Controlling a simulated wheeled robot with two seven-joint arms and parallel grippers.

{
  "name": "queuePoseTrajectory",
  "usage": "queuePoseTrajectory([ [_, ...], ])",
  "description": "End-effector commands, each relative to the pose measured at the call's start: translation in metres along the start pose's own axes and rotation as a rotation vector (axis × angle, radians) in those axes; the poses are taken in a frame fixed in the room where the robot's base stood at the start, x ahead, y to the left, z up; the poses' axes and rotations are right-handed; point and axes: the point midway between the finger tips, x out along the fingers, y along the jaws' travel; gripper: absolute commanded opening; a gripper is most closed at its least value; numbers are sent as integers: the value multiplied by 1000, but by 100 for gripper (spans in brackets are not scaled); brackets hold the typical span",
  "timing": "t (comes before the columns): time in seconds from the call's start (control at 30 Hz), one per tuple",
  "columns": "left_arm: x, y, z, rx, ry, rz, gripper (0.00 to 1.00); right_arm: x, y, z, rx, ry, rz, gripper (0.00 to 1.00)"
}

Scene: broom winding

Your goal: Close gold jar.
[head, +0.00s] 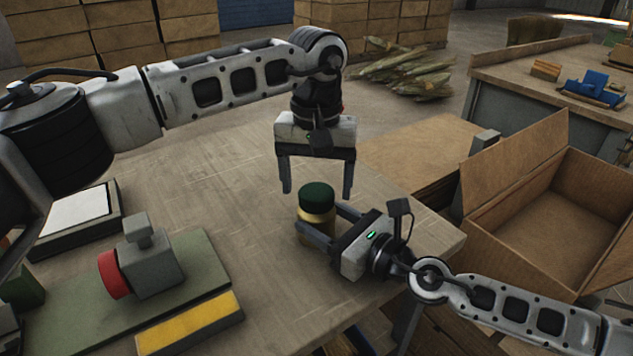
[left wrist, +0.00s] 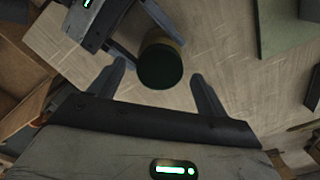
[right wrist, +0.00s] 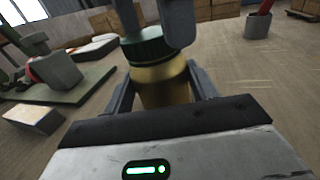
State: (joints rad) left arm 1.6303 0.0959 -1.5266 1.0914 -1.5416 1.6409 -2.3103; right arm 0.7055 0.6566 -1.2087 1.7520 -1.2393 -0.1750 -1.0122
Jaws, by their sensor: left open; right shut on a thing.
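The gold jar (head: 318,222) stands upright on the table, with a dark green lid (head: 317,196) sitting on its top. My right gripper (head: 318,226) is shut on the gold body from the right side; the right wrist view also shows the gold jar (right wrist: 162,86) between its fingers. My left gripper (head: 317,190) points down above the lid with its fingers open, one on each side and apart from it. The left wrist view shows the lid (left wrist: 160,66) from above between the open fingertips. Whether the lid is fully seated cannot be told.
A green board (head: 120,300) with a grey fixture and red knob lies at the table's left, with a yellow block (head: 190,322) near it. An open cardboard box (head: 545,205) stands at the right.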

Motion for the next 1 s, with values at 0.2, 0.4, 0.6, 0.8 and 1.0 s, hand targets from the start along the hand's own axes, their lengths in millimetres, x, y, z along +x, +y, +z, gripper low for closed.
queuePoseTrajectory([
  [0.2, -43, 1, 0, 1, 5, 1, 76, 0, 0, 0, -1, 0, -1, 0],
  [0.4, -84, 0, 0, 0, 4, 0, 76, 0, 0, 0, -1, 0, -1, 0],
  [0.6, -108, 0, 0, 0, 2, 2, 76, 0, 0, 0, -1, 0, -1, 0],
  [0.8, -114, 0, 0, 1, 0, 1, 76, 0, 0, 0, -1, 0, 0, 0],
  [1.0, -114, 0, 0, 1, 0, 1, 76, 0, 0, 0, -1, 0, 0, 63],
])
